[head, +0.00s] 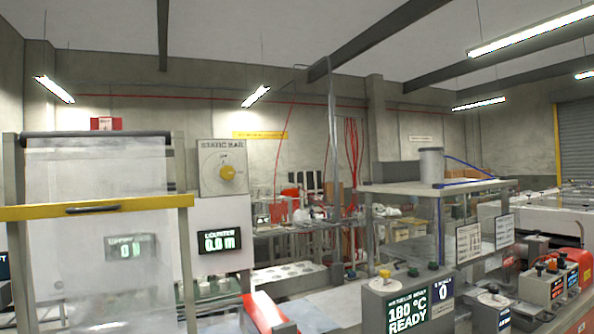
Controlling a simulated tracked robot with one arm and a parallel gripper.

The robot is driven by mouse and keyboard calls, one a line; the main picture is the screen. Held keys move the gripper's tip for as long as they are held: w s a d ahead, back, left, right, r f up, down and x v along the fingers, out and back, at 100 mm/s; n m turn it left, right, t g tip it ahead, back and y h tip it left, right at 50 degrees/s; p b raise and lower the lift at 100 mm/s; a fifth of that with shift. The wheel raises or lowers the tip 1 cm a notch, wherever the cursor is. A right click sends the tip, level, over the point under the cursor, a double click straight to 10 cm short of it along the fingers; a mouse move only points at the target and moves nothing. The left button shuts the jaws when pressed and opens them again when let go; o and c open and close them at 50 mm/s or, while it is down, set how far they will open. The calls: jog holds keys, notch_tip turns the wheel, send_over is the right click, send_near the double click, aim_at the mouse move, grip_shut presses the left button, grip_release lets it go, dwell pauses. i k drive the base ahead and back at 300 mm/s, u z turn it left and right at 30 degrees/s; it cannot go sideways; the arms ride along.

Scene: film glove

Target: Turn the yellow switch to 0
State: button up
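A round yellow switch (227,172) sits on a grey panel (208,184) headed STATIC BAR, left of the middle. Small marks surround the knob, but they are too small to read, and I cannot tell which mark it points to. No gripper fingers can be made out in this view, and nothing touches the switch.
A counter display (219,240) reading 0.0 m is below the panel. A yellow bar (150,204) crosses a clear film sheet at the left. A red and white part (266,313) is at the bottom.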

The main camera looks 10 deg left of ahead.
aim_at(226, 173)
jog(key=u, duration=0.3)
jog(key=i, duration=1.4)
jog(key=u, duration=0.9)
